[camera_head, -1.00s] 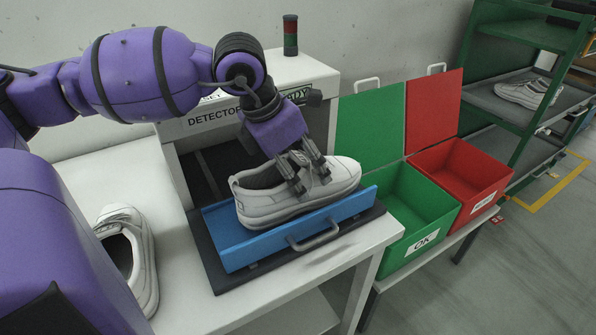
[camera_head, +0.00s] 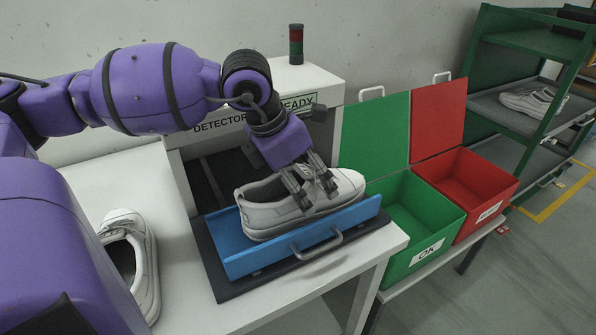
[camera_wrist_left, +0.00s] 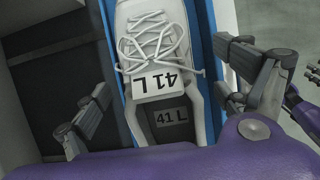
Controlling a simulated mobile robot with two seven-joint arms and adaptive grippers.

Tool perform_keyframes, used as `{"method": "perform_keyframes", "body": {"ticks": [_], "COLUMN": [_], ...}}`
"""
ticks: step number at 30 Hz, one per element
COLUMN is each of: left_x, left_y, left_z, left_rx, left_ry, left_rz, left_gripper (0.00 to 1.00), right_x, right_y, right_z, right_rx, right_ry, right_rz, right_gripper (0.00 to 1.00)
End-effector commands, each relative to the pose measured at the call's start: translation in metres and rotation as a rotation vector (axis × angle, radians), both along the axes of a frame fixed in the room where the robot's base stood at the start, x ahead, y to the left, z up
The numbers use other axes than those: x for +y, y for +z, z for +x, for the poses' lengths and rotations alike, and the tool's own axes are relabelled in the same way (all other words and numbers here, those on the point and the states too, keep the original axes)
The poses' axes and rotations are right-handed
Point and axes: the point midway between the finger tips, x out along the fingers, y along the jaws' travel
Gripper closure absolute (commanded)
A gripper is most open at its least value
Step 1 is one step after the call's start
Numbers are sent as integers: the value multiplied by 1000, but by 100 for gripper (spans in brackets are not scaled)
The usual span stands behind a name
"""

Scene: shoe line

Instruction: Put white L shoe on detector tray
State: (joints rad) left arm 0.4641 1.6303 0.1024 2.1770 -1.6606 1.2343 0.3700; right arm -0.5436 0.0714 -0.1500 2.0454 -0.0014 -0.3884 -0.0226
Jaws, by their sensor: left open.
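A white shoe (camera_head: 262,213) lies in the blue detector tray (camera_head: 247,262). In the left wrist view the same shoe (camera_wrist_left: 202,105) has a "41 L" label on its tongue and another inside, and the blue tray (camera_wrist_left: 217,60) shows beside it. My left gripper (camera_head: 313,202) is open, with its fingers down around the shoe's middle. In the left wrist view its fingers (camera_wrist_left: 165,112) stand apart on either side of the shoe, with gaps.
The detector (camera_head: 335,125) with a "READY" sign stands behind the tray. Another white shoe (camera_head: 147,262) lies on the white table (camera_head: 190,300) at left. Open green (camera_head: 395,268) and red (camera_head: 497,193) boxes stand at right. A shelf (camera_head: 487,107) behind holds more white footwear.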

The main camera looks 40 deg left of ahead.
Motion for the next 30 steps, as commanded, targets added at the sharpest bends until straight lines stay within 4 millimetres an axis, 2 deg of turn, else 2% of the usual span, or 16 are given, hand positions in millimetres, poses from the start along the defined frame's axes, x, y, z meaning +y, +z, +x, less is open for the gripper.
{"method": "perform_keyframes", "body": {"ticks": [5,11,18,23,30], "left_x": [3,9,15,17,17], "left_y": [23,64,101,111,112], "left_z": [-7,-23,-37,-42,-43], "left_rx": [-3,-5,-4,-1,0], "left_ry": [1,0,0,0,-1], "left_rz": [1,-2,-2,-1,0], "left_gripper": [8,8,8,8,8], "right_x": [0,0,-1,-2,-2], "right_y": [11,27,32,30,27], "right_z": [7,17,17,9,6], "right_rx": [-15,-38,-41,-27,-20], "right_ry": [1,-3,-5,-8,-8], "right_rz": [1,3,4,3,2], "right_gripper": [60,60,60,60,60]}}
